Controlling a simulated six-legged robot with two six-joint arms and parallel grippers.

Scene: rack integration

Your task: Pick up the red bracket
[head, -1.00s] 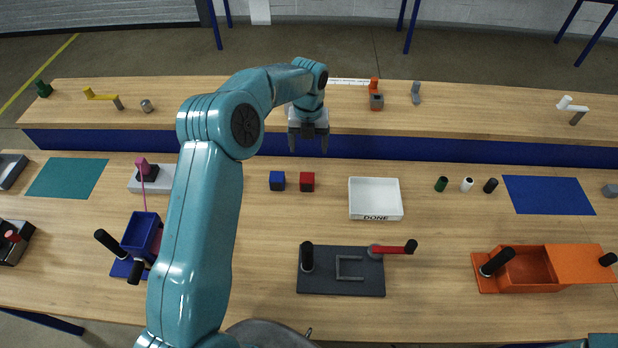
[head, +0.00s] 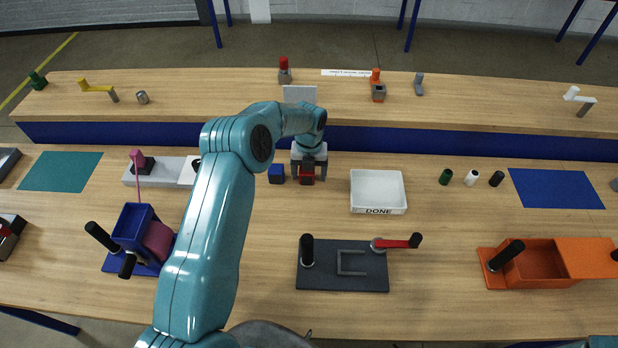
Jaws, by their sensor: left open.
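A small red block (head: 307,175), the likely red bracket, sits on the front table just right of a blue block (head: 276,174). My left gripper (head: 307,178) is pointed down over the red block. Its fingers are open, one on each side of the block, and the gripper hides part of the block's top. I cannot tell whether the fingers touch it. My right gripper is out of view.
A white tray marked DONE (head: 378,206) stands right of the red block. A dark fixture with a red handle (head: 342,264) lies in front. An orange open box (head: 528,264) is at the right, a blue bin (head: 131,221) at the left. The table between is clear.

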